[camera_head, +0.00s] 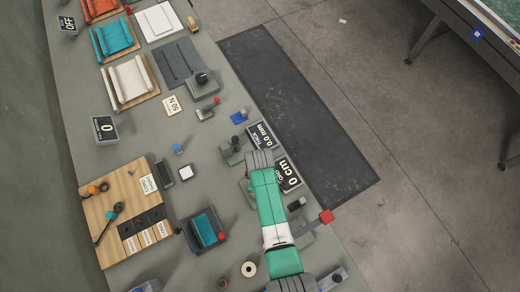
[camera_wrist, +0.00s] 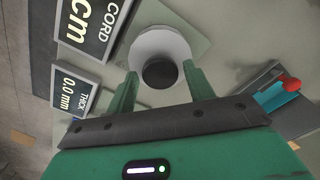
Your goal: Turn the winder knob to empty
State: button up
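In the wrist view, a dark round knob (camera_wrist: 160,74) sits in front of a white disc (camera_wrist: 158,44) on a pale plate; I take it to be the winder knob. My gripper (camera_wrist: 160,78) is open, with one green finger on each side of the knob and a visible gap to it. Whether the fingers reach down to its height I cannot tell. In the head view my green and white arm hides the knob and fingertips. The cord display (camera_head: 288,174) reads 0 cm and also shows in the wrist view (camera_wrist: 91,25).
The thickness display (camera_head: 262,135) reads 0.0 mm. A small post device (camera_head: 236,150) stands close to my arm. A teal block in a dark tray (camera_head: 205,230) and a wooden board (camera_head: 125,205) with labels lie left. A red knob (camera_head: 327,216) is right of my arm.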

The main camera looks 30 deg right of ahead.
jog(key=shift+o, duration=0.4)
notch_tip(320, 180, up, 8)
jog(key=shift+f+p, duration=0.1)
jog(key=shift+p, duration=0.25)
